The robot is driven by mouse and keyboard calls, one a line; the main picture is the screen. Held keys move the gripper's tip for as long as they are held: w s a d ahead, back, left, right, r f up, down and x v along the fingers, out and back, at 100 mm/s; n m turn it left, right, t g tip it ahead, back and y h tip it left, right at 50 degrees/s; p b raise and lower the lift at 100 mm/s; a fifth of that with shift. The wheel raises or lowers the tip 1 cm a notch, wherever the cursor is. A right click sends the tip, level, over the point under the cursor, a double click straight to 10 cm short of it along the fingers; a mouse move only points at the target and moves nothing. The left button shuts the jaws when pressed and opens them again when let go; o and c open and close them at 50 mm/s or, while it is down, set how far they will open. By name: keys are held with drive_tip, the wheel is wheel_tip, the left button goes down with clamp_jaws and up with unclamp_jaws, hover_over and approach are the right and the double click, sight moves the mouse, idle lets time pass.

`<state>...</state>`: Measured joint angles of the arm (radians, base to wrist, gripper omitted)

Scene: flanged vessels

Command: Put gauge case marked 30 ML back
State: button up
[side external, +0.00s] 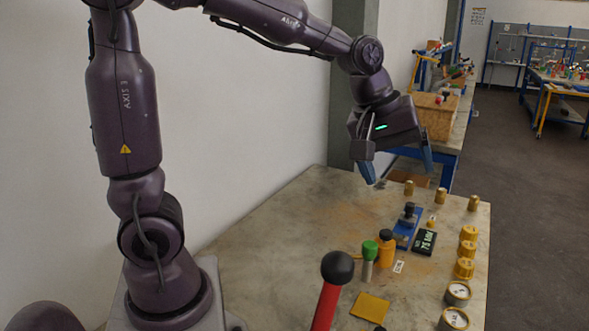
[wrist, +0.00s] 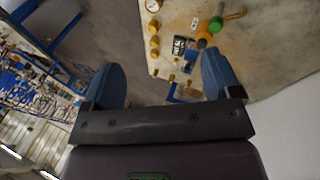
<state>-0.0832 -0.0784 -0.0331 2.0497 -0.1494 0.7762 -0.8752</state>
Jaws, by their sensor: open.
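My gripper (side external: 398,168) is open and empty, high above the far end of the table. Its blue fingers also show spread apart in the wrist view (wrist: 160,64). Several round gauge cases stand in a row along the table's right edge: yellow ones, such as a yellow case (side external: 466,249), and nearer ones with pale faces, such as a pale-faced case (side external: 458,292). The row also shows in the wrist view, with a pale-faced gauge (wrist: 152,5) at the top. The markings are too small to read, so I cannot tell which is 30 ML.
A blue fixture (side external: 403,230) with a black knob stands beside a display (side external: 425,241) reading 75 MM. Brass knobs (side external: 441,195) line the far edge. A red stick (side external: 327,300) with a black ball rises in front.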

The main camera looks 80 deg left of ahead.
drive_tip(key=s+m+t+y, duration=0.1)
drive_tip(key=s+m, duration=1)
drive_tip(key=s, duration=0.5)
drive_tip(key=shift+r+m, duration=0.3)
drive_tip(key=shift+r, duration=0.05)
